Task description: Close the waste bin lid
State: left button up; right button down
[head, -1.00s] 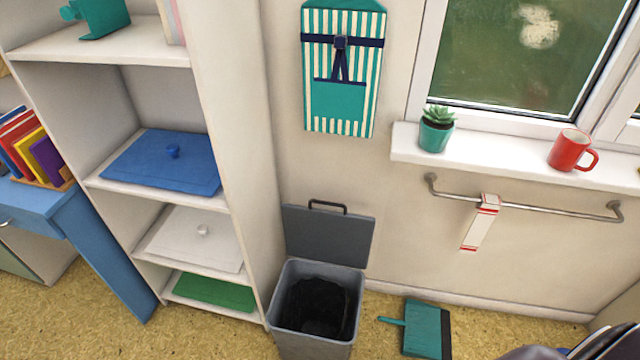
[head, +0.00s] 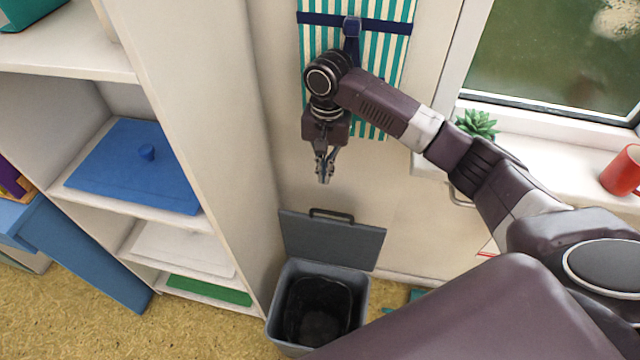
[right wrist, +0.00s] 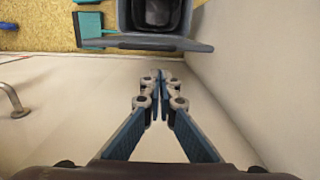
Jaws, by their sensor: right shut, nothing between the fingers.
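The grey waste bin (head: 284,318) stands on the floor against the wall with a dark liner inside. Its lid (head: 330,242) is open, tilted up at the back, with a dark handle (head: 331,214) on its top edge. My right gripper (head: 325,180) is shut and empty, pointing down above the lid and apart from it. In the right wrist view the shut fingers (right wrist: 161,75) are below the lid's edge (right wrist: 140,42) in the picture, and the bin's opening (right wrist: 157,12) shows at the top. My left gripper is not in view.
A white shelf unit (head: 226,150) stands close at the bin's left. A striped apron (head: 395,45) hangs on the wall behind my right gripper. The windowsill (head: 560,165) holds a plant (head: 478,124) and a red mug (head: 624,172). A teal dustpan (right wrist: 88,26) lies beside the bin.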

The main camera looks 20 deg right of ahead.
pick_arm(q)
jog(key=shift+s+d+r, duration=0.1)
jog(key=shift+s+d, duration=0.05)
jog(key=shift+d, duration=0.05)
pick_arm(e)
notch_tip(320, 180, down, 10)
jog(key=shift+s+r, duration=0.25)
jog(key=shift+s, duration=0.05)
jog(key=shift+a, duration=0.1)
